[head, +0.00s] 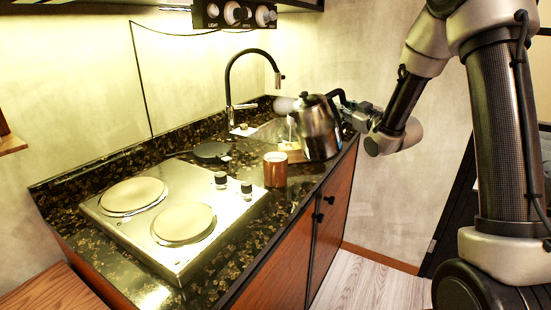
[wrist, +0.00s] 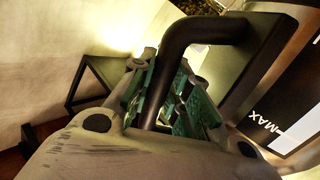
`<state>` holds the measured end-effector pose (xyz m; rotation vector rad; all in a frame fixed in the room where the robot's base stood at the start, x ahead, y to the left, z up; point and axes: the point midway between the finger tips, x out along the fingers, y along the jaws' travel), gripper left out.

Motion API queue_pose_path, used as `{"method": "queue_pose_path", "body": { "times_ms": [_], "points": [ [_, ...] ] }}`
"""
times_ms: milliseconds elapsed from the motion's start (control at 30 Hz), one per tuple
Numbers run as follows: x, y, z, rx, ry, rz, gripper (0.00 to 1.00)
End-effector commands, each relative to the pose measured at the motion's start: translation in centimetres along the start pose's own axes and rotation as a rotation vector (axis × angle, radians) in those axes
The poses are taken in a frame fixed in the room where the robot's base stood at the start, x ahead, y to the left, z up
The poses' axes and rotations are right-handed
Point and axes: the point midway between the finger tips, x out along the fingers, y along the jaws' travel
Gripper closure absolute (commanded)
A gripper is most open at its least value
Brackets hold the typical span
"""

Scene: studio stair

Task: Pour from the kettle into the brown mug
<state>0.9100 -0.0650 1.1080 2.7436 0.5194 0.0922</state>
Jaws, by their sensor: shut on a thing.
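The kettle (head: 315,128) is steel with a dark handle, at the far right end of the counter in the head view. It looks slightly tilted, and I cannot tell whether its base touches the counter. My gripper (head: 362,116) is at its right side. In the wrist view the green-padded fingers of my gripper (wrist: 172,95) are shut on the black kettle handle (wrist: 200,32). The kettle's body (wrist: 285,75) shows a "MAX" mark. The brown mug (head: 275,170) stands upright on the counter, left of and nearer than the kettle. Its inside is not clear.
A two-plate hob (head: 172,262) with knobs fills the near left of the counter. A small dark pan (head: 212,151) lies behind it. A tall black tap (head: 232,75) rises at the back. The counter's front edge is right of the mug.

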Motion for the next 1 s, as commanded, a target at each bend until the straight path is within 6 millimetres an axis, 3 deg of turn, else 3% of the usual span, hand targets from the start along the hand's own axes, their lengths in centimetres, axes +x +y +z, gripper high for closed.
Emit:
{"method": "queue_pose_path", "body": {
  "times_ms": [1000],
  "points": [
    [0.1, -3.6, -5.0, -0.508, 0.005, 0.002, 1.0]
  ]
}}
